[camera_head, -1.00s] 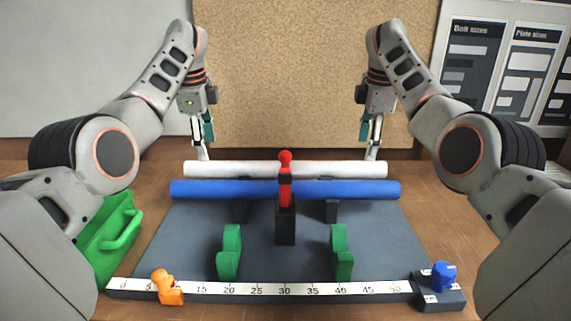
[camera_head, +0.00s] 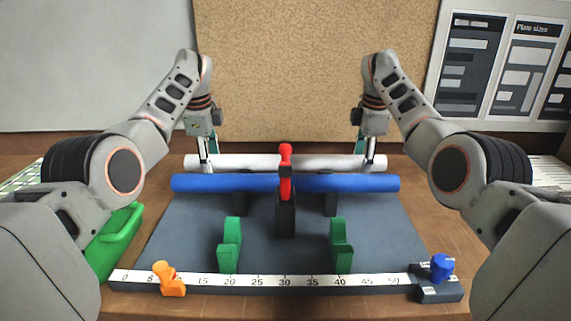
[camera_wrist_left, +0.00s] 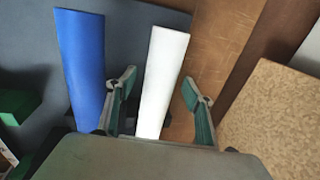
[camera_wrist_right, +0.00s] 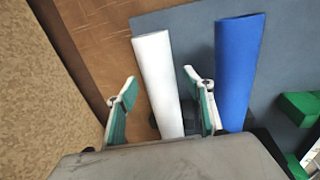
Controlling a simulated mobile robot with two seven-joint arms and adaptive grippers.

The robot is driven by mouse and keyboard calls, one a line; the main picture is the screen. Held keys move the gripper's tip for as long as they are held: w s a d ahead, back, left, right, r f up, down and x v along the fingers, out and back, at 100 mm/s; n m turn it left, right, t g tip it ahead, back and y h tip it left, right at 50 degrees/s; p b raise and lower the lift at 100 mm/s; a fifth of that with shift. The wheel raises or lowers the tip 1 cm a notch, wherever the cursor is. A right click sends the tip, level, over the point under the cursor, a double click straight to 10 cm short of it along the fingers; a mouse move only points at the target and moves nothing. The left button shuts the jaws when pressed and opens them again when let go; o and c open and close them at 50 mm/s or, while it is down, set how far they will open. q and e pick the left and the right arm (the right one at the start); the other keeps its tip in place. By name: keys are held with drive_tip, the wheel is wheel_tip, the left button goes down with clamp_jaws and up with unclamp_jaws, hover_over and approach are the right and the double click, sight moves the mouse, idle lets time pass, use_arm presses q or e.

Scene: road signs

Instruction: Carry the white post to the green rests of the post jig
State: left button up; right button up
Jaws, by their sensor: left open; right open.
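The white post (camera_head: 240,161) lies crosswise at the back of the jig, behind the blue post (camera_head: 235,183). My left gripper (camera_head: 205,165) is open near its left end; in the left wrist view the white post (camera_wrist_left: 162,80) runs between the open fingers (camera_wrist_left: 160,92). My right gripper (camera_head: 369,163) is open near its right end; in the right wrist view the white post (camera_wrist_right: 160,85) lies between the fingers (camera_wrist_right: 162,90). I cannot tell whether the fingers touch it. The green rests, left (camera_head: 230,246) and right (camera_head: 341,247), stand empty at the front of the jig.
A red clamp (camera_head: 286,170) on a black block (camera_head: 286,215) stands mid-jig, by the blue post. A ruler strip (camera_head: 255,282) runs along the front, with an orange piece (camera_head: 168,279) and a blue knob (camera_head: 441,267). A green box (camera_head: 113,245) is at left.

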use_arm(q)
drive_tip(key=shift+f, duration=0.15)
use_arm(e)
drive_tip(key=shift+f, duration=0.1)
use_arm(q)
clamp_jaws()
use_arm(e)
clamp_jaws()
use_arm(q)
drive_tip(key=shift+r, duration=0.25)
use_arm(e)
drive_tip(key=shift+r, duration=0.2)
